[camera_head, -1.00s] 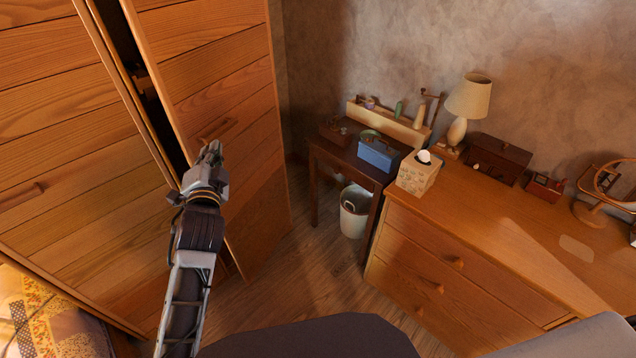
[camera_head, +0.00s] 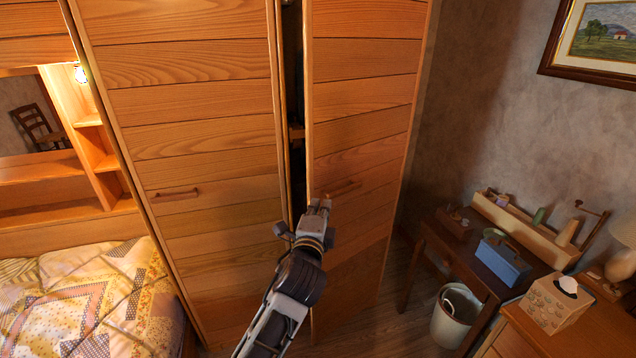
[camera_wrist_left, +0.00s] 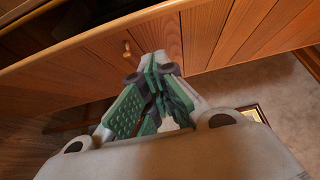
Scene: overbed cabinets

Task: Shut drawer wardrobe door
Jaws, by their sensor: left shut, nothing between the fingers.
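The wooden wardrobe door (camera_head: 364,110) on the right stands slightly ajar, with a dark narrow gap (camera_head: 293,70) along its left edge. Its small wooden handle (camera_head: 343,188) sits just right of my gripper. My left gripper (camera_head: 318,204) is shut and empty, in front of the door near the gap's lower part. In the left wrist view the shut green-padded fingers (camera_wrist_left: 160,72) are close to the door's plank face (camera_wrist_left: 215,35), with a wooden knob (camera_wrist_left: 127,50) beyond them. I cannot tell whether they touch it. My right gripper is not in view.
The left wardrobe door (camera_head: 190,120) looks flush. A bed with a patchwork cover (camera_head: 90,300) is at lower left. A desk (camera_head: 440,245), a white bin (camera_head: 455,315) and a dresser (camera_head: 600,330) stand at right. Some floor (camera_head: 385,325) is clear between.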

